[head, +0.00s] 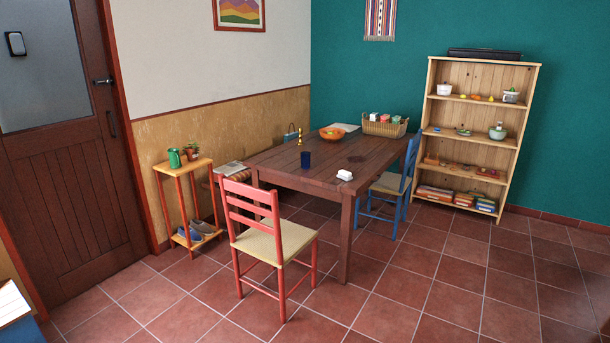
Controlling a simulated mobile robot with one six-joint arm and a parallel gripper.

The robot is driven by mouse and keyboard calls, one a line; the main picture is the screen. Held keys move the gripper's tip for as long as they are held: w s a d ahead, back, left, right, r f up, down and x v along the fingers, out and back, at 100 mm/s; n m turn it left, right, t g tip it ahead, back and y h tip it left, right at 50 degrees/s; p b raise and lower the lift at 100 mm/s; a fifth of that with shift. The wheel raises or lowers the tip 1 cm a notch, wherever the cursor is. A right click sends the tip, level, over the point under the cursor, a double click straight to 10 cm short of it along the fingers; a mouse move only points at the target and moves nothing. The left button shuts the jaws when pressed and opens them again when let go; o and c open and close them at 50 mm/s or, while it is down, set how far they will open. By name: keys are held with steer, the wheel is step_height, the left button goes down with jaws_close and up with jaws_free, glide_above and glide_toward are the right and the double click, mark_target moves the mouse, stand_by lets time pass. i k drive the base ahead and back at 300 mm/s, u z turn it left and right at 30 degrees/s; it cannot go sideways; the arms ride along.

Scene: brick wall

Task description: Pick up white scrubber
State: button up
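A small white block-like object (345,175), which looks like the white scrubber, lies on the near right part of the brown wooden table (290,176), close to its front edge. It is too small here to make out details. My gripper does not show in the head view, so its distance to the white object cannot be seen.
A dark blue cup (305,160), an orange bowl (332,134) and a wicker basket (384,128) stand on the table. A red chair (272,243) and a blue chair (391,183) flank it. A wooden shelf (472,142) stands behind. Tiled floor at front right is free.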

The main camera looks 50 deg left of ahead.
mark_target(343, 174)
steer(key=z, duration=0.25)
steer(key=k, duration=0.15)
steer(key=u, duration=1.8)
steer(key=k, duration=0.95)
steer(key=z, duration=0.1)
steer(key=i, duration=0.75)
steer(key=z, duration=0.05)
